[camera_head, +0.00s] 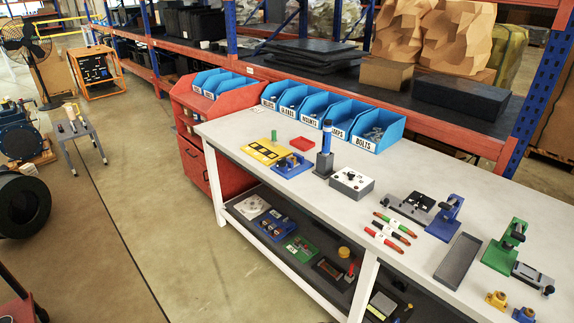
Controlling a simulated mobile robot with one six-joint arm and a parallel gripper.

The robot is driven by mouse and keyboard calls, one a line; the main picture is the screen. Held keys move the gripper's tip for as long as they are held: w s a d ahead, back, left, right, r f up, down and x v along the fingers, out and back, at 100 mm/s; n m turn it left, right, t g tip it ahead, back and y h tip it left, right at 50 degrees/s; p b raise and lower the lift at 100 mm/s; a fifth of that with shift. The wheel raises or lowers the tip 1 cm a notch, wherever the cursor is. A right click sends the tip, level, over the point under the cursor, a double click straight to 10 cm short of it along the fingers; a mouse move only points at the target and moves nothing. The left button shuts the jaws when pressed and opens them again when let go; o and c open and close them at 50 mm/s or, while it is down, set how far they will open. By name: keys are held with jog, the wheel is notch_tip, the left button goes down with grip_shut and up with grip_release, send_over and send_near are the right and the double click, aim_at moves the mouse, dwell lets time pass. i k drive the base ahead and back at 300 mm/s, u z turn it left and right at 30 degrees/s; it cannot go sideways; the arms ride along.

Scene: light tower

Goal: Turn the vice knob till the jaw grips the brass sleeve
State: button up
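A small grey vice (532,274) lies at the right end of the white workbench, beside a green upright fixture. A dark round knob (548,290) shows at its near right end. The vice is too small in this view to tell how far its jaw stands open. I cannot clearly make out a brass sleeve in the jaw. My gripper is not in view.
The white bench (440,183) carries a green fixture (505,247), a blue fixture (445,217), a grey tray (458,261), several red, green and black-handled tools, and yellow pieces (497,299). Blue bins (377,130) line its back. Open floor (105,225) lies left.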

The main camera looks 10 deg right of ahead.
aim_at(282, 163)
jog(key=i, duration=0.85)
jog(key=z, duration=0.05)
